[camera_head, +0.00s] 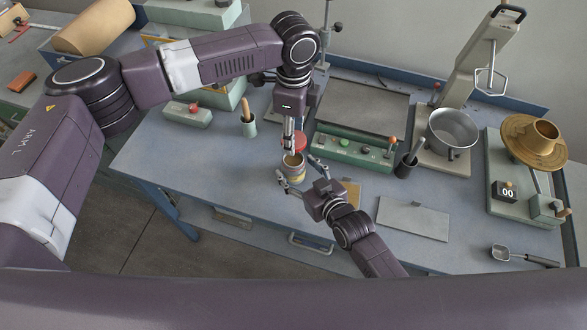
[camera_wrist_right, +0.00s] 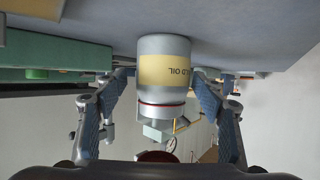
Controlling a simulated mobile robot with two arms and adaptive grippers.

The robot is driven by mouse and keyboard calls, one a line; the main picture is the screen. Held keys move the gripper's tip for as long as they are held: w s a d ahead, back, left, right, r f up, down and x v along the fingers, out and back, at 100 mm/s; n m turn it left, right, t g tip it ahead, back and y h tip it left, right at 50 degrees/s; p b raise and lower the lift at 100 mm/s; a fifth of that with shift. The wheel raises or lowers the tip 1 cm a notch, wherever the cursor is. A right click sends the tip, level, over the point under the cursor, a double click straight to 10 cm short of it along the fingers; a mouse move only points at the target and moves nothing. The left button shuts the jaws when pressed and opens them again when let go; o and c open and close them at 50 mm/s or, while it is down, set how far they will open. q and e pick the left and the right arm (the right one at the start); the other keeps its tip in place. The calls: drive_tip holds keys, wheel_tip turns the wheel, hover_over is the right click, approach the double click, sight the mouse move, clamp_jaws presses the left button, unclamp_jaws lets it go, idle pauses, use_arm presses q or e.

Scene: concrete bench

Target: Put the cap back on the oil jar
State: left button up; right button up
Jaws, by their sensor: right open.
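The oil jar (camera_head: 294,172) stands upright and open on the bench, its dark mouth showing in the head view. In the right wrist view the jar (camera_wrist_right: 165,65) appears upside down, with part of "OIL" readable on its yellow label. My right gripper (camera_head: 298,174) is open, one finger on each side of the jar; the right wrist view shows gaps beside it. My left gripper (camera_head: 289,148) points down just above and behind the mouth. The red cap (camera_head: 301,141) is at its fingers and looks gripped; the fingers hide part of it. A dark red disc beyond the mouth in the wrist view is probably the cap.
A green control box (camera_head: 352,151) stands close right of the jar. A green cup with a brush (camera_head: 248,126) is to the left, a black tool cup (camera_head: 407,166) and a steel pot (camera_head: 453,133) to the right. The bench front left is clear.

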use_arm(q)
drive_tip(key=shift+w, duration=0.1)
use_arm(e)
drive_tip(key=shift+x, duration=1)
drive_tip(key=shift+w+a+f, duration=0.1)
drive_tip(key=shift+w+a, duration=0.05)
drive_tip(key=shift+w, duration=0.1)
drive_tip(key=shift+c, duration=0.6)
drive_tip(key=c, duration=1.5)
use_arm(q)
hover_over(295, 161)
drive_tip(key=shift+f, duration=2.5)
use_arm(e)
drive_tip(key=shift+c, duration=0.3)
